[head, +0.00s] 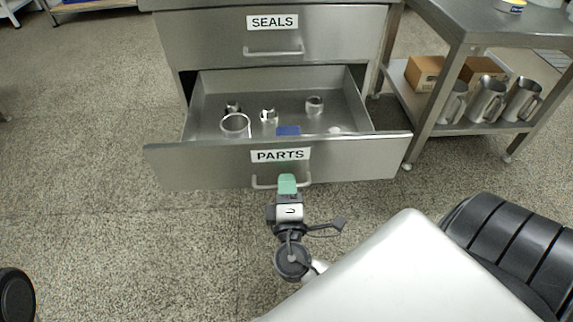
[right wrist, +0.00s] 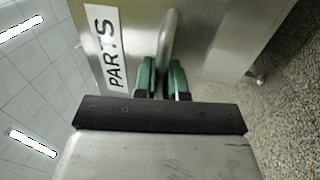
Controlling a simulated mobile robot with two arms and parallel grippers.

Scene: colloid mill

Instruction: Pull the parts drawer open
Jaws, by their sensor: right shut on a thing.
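The parts drawer (head: 365,158), labelled PARTS, stands pulled well out of the steel cabinet, and its inside shows in the head view. Its bar handle (head: 258,181) is on the front below the label. My right gripper (head: 287,184), with green fingertips, is at the middle of the handle and shut on it. In the right wrist view, the fingers (right wrist: 162,78) lie on either side of the handle (right wrist: 168,38), which stands in front of the drawer front (right wrist: 200,40). My left gripper is not in view.
Metal rings and a blue item (head: 288,131) lie in the drawer. The SEALS drawer (head: 340,30) above is closed. A steel table (head: 480,30) at the right holds jugs (head: 486,100) and boxes on its lower shelf. The floor (head: 90,180) at the left is clear.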

